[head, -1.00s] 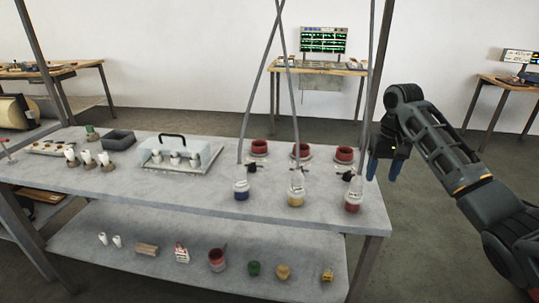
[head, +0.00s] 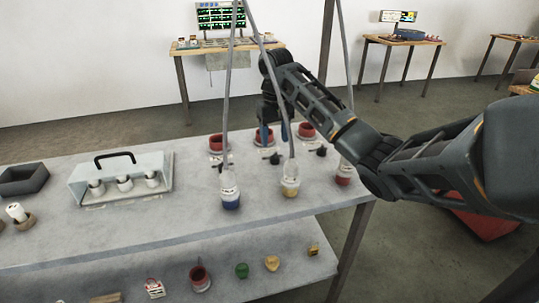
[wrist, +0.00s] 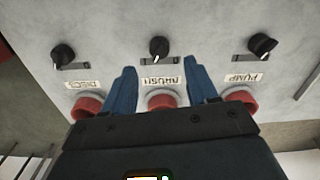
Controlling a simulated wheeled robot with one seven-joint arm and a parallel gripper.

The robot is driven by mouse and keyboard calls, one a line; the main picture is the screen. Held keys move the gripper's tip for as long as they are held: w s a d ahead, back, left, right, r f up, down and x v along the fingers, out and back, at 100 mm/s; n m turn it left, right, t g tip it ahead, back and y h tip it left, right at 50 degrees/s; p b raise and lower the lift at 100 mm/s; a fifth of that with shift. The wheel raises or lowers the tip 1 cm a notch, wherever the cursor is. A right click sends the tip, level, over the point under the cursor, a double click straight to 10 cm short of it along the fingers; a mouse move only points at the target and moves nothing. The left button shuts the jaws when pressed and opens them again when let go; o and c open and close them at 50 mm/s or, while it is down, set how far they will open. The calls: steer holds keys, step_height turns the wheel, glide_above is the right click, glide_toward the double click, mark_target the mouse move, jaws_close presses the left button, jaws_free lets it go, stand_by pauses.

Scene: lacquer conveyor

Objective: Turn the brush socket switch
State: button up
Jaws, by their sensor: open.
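The brush switch is a black knob (wrist: 158,47) on the grey surface, in the middle of a row of three in the wrist view. The label between it and my gripper reads BRUSH upside down. The knob also shows in the head view (head: 274,158). My gripper (wrist: 158,66) is open and empty, its two blue fingers either side of the label and short of the knob. In the head view my gripper (head: 274,136) hangs over the middle red socket (head: 264,138). The same socket shows between the fingers in the wrist view (wrist: 161,99).
Similar knobs stand left (wrist: 63,55) and right (wrist: 262,44), the right one labelled PUMP. Bottles with blue (head: 231,200), yellow (head: 290,188) and red contents stand in front, with hoses rising past my arm. A clear case (head: 120,180) stands left on the bench.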

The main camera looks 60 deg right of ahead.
mark_target(275, 154)
step_height(275, 154, down, 4)
steer(key=shift+f+b, duration=0.25)
steer(key=shift+b, duration=0.65)
steer(key=shift+f, duration=1.05)
steer(key=shift+c, duration=0.3)
steer(key=c, duration=1)
steer(key=shift+p, duration=0.3)
